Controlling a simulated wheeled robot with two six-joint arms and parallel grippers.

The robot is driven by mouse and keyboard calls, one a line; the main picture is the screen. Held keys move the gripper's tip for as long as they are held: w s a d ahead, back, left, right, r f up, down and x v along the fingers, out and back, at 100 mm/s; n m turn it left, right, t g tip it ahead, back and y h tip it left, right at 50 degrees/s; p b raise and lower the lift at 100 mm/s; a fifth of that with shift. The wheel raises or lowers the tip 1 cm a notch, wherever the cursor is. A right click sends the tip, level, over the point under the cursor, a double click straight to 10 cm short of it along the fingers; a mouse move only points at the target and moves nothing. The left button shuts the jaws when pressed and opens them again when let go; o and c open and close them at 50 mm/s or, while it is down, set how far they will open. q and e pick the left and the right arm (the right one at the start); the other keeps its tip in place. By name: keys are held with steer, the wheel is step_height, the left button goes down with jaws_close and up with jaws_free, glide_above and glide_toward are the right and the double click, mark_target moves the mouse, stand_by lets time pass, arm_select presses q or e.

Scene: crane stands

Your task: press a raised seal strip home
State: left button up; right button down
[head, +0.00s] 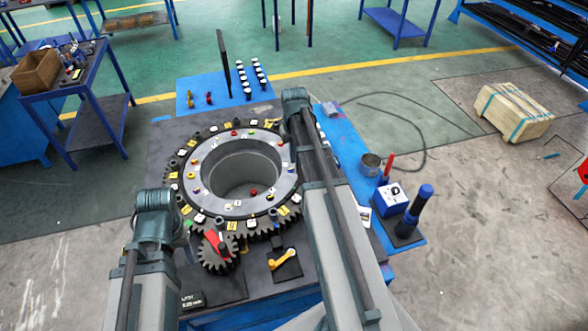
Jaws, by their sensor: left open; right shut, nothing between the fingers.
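A large toothed ring (176,178) lies flat on a dark work surface, with a pale inner face (205,165) around an open bore. Coloured dots, yellow tags and white tags sit around it. I cannot pick out a raised length of seal strip at this size. My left arm (155,215) rises at the ring's lower left. My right arm (330,200) crosses over the ring's right side and hides part of it. The fingers of both grippers do not show; they are hidden or out of frame.
A small pinion gear (212,262) with a red part on top meets the ring's front edge. A yellow-handled piece (283,259) lies nearby. A blue mat behind holds a dark upright post (223,62). A metal cup (370,164), a blue-white box (390,200) and a blue-topped tool (415,210) stand right.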

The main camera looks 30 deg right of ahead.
mark_target(294, 188)
arm_select(q)
step_height(294, 188, down, 14)
steer(key=b, duration=1.3)
steer(key=shift+r, duration=0.1)
arm_select(e)
step_height(294, 188, down, 14)
steer(key=shift+r, duration=0.1)
